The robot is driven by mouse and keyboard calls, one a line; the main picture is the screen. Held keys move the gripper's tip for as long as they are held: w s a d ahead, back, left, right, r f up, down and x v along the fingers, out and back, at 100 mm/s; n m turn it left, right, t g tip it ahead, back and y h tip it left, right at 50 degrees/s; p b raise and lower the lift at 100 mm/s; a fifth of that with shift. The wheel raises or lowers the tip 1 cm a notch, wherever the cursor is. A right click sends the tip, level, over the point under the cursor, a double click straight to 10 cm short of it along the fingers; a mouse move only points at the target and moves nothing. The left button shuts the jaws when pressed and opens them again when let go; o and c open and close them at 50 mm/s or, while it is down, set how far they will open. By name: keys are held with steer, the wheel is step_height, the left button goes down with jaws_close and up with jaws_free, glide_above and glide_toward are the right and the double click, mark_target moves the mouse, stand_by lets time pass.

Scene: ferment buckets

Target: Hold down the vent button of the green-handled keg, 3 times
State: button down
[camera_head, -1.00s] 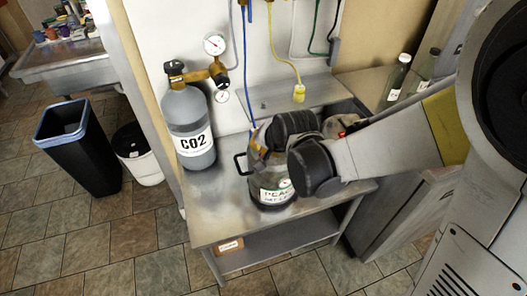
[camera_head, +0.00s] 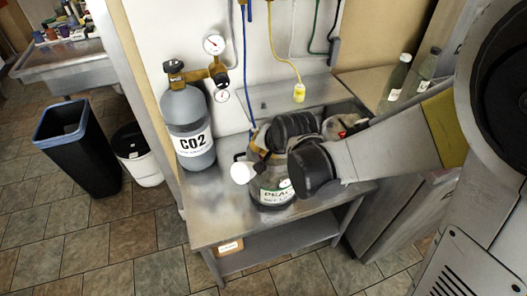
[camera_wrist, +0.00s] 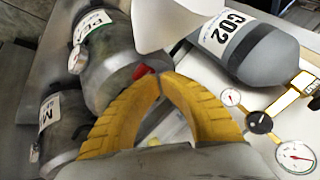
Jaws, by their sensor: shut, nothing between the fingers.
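A steel keg (camera_head: 270,192) with a green-edged label stands on the bench, largely covered by my arm in the head view. In the wrist view the keg (camera_wrist: 112,62) appears tilted, with a gauge on its side and a red part (camera_wrist: 142,71) at its top edge. My gripper (camera_wrist: 160,76) has its yellow fingers shut and empty, with the tips right beside the red part. Contact cannot be told for certain. A white shape (camera_wrist: 163,24) shows by the keg top, and a white round shape (camera_head: 241,172) at its left in the head view. No green handle shows clearly.
A grey CO2 cylinder (camera_head: 188,128) stands left of the keg. A second keg (camera_wrist: 62,132) is beside it. Gauges (camera_head: 214,45) and hoses hang on the back wall. Bottles (camera_head: 399,77) stand at the right. The bench front left is clear.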

steer(key=shift+f, duration=0.15)
stand_by(0.4)
steer(key=shift+r+p, duration=0.7)
steer(key=shift+r, duration=0.35)
steer(key=shift+r, duration=0.1)
step_height(320, 180, up, 5)
steer(key=p, duration=0.4)
stand_by(1.4)
